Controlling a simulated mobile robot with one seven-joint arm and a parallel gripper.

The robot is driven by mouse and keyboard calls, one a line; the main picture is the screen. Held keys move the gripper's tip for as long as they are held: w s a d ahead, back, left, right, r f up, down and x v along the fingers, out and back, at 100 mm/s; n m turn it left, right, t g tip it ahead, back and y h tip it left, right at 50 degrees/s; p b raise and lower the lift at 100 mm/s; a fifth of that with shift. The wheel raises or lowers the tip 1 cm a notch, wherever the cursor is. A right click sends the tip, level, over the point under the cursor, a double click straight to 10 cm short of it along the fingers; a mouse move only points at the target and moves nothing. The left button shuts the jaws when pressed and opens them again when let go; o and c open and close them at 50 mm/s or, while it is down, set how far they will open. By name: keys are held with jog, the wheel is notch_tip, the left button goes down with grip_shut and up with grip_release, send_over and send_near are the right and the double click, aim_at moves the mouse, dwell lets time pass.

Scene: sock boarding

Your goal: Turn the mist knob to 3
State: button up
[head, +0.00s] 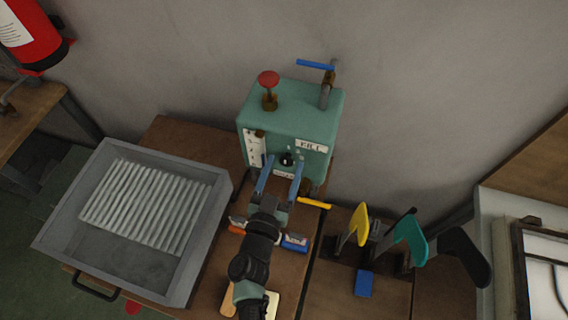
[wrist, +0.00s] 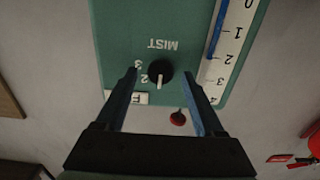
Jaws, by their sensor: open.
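The black mist knob (wrist: 160,72) is on the front of a green machine (wrist: 115,35), below the label "MIST" in the wrist view, where the lettering is upside down. Its white pointer points straight down in that picture. A 3 and a 2 show at its left; other marks are hidden or unclear. The head view shows the knob (head: 287,158) on the machine's front face (head: 300,125). My gripper (head: 280,175) is open, with its blue fingers on either side of the knob. The wrist view shows gaps between the fingers and the knob.
A scale strip (wrist: 235,40) is beside the knob. A yellow-handled lever (head: 314,203) lies low at the machine's right. A grey tray (head: 55,242) with a ribbed rack stands left. Yellow, teal and black foot-shaped boards (head: 410,240) stand right.

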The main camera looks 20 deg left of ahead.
jog(key=shift+w, duration=0.5)
grip_shut()
